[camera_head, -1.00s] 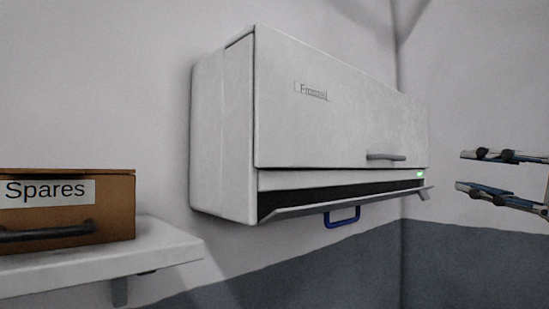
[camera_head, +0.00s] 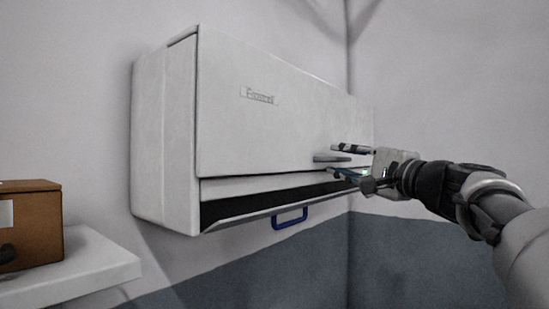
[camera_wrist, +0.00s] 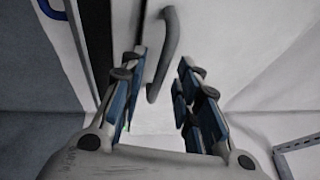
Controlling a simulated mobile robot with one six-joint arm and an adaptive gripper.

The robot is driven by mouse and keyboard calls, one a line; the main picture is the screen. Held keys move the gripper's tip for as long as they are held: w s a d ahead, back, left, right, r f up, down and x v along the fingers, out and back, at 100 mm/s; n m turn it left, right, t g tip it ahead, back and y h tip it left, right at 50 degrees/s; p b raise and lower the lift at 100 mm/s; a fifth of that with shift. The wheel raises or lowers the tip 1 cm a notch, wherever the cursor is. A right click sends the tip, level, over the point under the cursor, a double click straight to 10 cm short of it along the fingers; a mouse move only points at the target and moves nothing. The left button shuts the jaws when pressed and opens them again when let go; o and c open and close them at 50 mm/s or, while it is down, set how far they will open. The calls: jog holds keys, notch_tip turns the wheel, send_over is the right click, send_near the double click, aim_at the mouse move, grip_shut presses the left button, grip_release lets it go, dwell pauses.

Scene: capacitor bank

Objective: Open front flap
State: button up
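The white wall unit (camera_head: 270,115) has a large front flap (camera_head: 235,130) that looks closed. A grey bar handle (camera_head: 331,158) sits low on the flap, towards its right end. My gripper (camera_head: 345,161) is at the handle's right end, with one finger above its level and one below. In the wrist view my gripper (camera_wrist: 162,95) is open, and the handle (camera_wrist: 165,55) reaches towards the gap between the blue-padded fingers. I cannot tell whether a finger touches it.
Below the flap is a dark slot with a tilted louver (camera_head: 270,207). A blue loop handle (camera_head: 290,218) hangs under the unit. A brown box (camera_head: 35,222) stands on a white shelf (camera_head: 85,262) at left. A side wall stands close at right.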

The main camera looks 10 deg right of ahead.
jog(key=shift+w+a, duration=0.1)
jog(key=shift+w, duration=0.1)
jog(key=shift+c, duration=0.5)
grip_shut()
